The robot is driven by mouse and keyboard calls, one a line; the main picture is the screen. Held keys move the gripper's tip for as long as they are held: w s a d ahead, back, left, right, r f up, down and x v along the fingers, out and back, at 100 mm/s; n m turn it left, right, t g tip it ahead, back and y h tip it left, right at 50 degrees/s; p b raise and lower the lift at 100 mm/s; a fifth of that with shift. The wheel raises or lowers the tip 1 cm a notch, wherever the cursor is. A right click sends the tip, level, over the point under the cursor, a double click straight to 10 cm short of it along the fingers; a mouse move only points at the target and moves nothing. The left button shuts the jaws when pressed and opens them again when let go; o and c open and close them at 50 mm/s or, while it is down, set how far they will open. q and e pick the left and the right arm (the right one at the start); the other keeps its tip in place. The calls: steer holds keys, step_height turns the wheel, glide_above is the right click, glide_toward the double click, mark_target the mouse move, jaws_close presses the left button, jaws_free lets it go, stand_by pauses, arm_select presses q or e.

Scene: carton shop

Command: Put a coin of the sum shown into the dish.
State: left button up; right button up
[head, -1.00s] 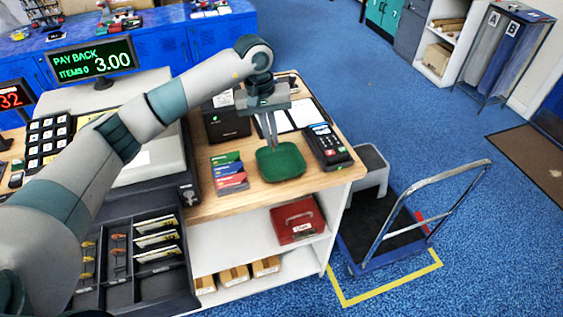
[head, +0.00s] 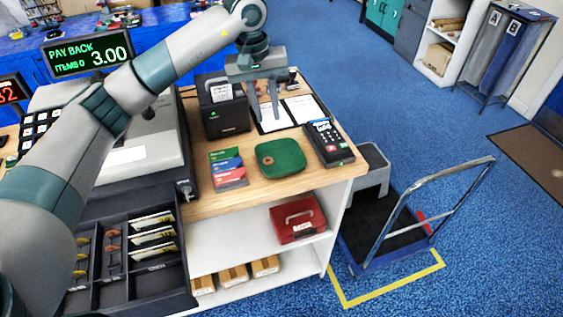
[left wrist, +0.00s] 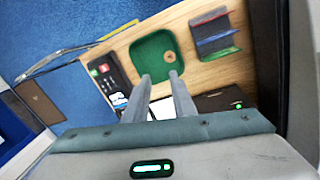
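The green dish (head: 291,157) lies on the wooden counter and also shows in the left wrist view (left wrist: 143,48). A small brown coin (head: 268,160) lies in it, toward its left side. The display (head: 90,54) reads PAY BACK 3.00. My left gripper (head: 264,117) is raised above the counter, behind the dish in the head view. Its two fingers are apart with nothing visible between them; they also show in the left wrist view (left wrist: 160,76). The open cash drawer (head: 117,292) holds brown and yellow coins and banknotes. My right gripper is not in view.
A card terminal (head: 328,142) stands right of the dish, and a card rack (head: 228,169) stands left. A black receipt printer (head: 224,115) and clipboards are behind. A red cash box (head: 298,219) sits on the shelf below. A trolley (head: 385,245) stands right of the counter.

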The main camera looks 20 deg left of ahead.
arm_select(q)
step_height(320, 180, up, 10)
steer(key=a+b, duration=0.1)
steer(key=b, duration=0.1)
steer(key=shift+s+a+r+b, duration=0.15)
steer(key=shift+s+b, duration=0.1)
steer(key=shift+b, duration=0.15)
stand_by(0.6)
